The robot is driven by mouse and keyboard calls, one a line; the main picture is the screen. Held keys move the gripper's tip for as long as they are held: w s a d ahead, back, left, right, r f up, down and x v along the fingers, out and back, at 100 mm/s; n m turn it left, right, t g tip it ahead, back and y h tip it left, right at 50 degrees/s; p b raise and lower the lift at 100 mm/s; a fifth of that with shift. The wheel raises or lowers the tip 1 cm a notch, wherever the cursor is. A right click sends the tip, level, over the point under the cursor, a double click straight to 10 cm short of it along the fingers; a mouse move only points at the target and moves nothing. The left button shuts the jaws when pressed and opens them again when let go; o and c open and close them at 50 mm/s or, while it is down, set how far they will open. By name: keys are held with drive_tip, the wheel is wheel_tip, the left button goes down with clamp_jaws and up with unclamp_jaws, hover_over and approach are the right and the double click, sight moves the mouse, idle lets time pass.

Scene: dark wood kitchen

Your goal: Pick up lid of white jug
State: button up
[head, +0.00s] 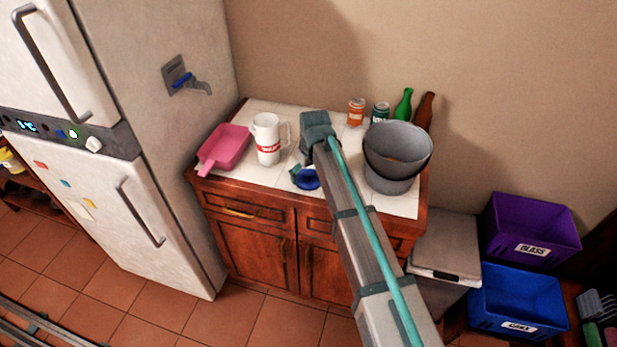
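The white jug (265,149) stands upright on the tiled counter, with a red band low on its side and its handle on the right. No separate lid can be made out on its top. A round dark blue piece (307,180) shows at the counter's front, to the right of the jug. I cannot tell whether it is the lid. My gripper (299,176) is right of the jug and at the blue piece's left edge. My arm hides most of the gripper, so its opening and any contact are unclear.
A pink dustpan-like scoop (225,146) lies left of the jug. Grey buckets (397,148), two cans and green and brown bottles (403,104) stand on the right. The fridge (105,150) borders the counter's left. Purple (530,228) and blue bins are at far right.

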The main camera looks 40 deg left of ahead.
drive_tip(key=c, duration=0.8)
drive_tip(key=shift+s+d, duration=0.1)
drive_tip(key=shift+c, duration=0.8)
drive_tip(key=shift+c, duration=0.6)
